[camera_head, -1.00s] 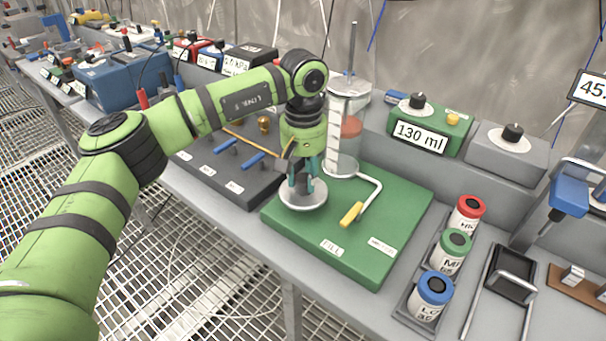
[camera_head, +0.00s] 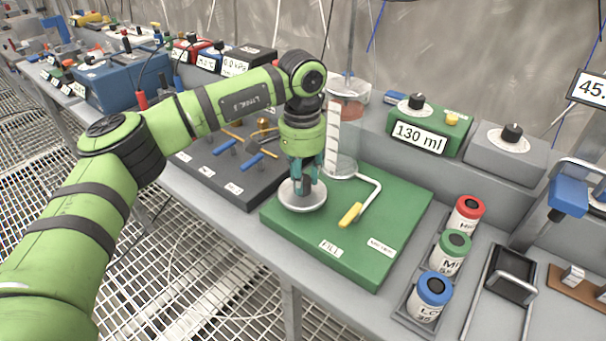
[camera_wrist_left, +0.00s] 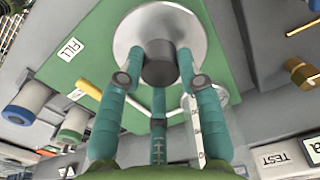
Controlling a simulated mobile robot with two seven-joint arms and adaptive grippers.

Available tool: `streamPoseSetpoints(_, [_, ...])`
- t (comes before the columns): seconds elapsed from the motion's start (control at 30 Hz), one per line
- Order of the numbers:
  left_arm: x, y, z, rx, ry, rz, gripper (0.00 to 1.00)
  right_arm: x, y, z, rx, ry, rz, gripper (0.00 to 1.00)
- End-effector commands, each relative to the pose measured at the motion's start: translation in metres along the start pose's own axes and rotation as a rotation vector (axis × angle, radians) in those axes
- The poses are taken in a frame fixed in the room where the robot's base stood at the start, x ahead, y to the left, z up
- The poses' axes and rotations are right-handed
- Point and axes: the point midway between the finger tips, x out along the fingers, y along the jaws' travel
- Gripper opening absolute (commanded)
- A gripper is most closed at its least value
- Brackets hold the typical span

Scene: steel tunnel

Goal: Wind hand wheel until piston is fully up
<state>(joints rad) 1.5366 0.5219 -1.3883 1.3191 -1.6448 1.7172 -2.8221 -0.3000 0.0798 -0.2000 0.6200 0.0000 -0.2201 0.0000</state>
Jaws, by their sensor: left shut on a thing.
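The hand wheel (camera_head: 315,203) is a pale grey disc on the green base plate (camera_head: 375,255) marked FILL. In the left wrist view the wheel (camera_wrist_left: 196,28) has a dark round knob (camera_wrist_left: 160,66). My left gripper (camera_head: 303,188) points down at the wheel and is shut on this knob, its teal fingers around it. The clear cylinder (camera_head: 346,160) with a white scale strip stands behind, partly hidden by my wrist. The reddish piston (camera_head: 349,109) sits in its upper part, just below the top. My right gripper is not in view.
A bent lever with a yellow handle (camera_head: 350,214) lies on the plate. A green box (camera_head: 425,128) with a display reads 130 ml. Red, green and blue topped canisters (camera_head: 430,296) stand at the right. A dark panel with blue levers (camera_head: 228,170) is at the left.

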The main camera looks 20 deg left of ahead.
Motion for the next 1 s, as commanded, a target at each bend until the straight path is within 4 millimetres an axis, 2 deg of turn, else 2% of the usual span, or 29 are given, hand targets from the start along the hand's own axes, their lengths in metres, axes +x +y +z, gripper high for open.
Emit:
streamPoseSetpoints(0.03, [0.0058,0.0019,0.0049,0.032,-0.024,0.005,0.03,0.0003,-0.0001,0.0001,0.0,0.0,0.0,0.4])
streamPoseSetpoints(0.33, [0.006,0.0007,0.0051,0.14,-0.025,0.006,0.03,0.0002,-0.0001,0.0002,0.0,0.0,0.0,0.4])
streamPoseSetpoints(0.87, [0.0061,-0.0001,0.0053,0.159,-0.025,0.007,0.03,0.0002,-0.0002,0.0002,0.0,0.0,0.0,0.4])
streamPoseSetpoints(0.9, [0.0061,-0.0002,0.0053,0.159,-0.025,0.007,0.44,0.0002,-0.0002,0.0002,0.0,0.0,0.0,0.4])
streamPoseSetpoints(0.93, [0.0062,-0.0003,0.0052,0.158,-0.024,0.006,0.56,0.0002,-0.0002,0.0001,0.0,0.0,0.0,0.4])
streamPoseSetpoints(1.0, [0.0055,-0.0006,0.0046,0.158,-0.021,0.005,0.6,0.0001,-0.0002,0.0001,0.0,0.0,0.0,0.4])
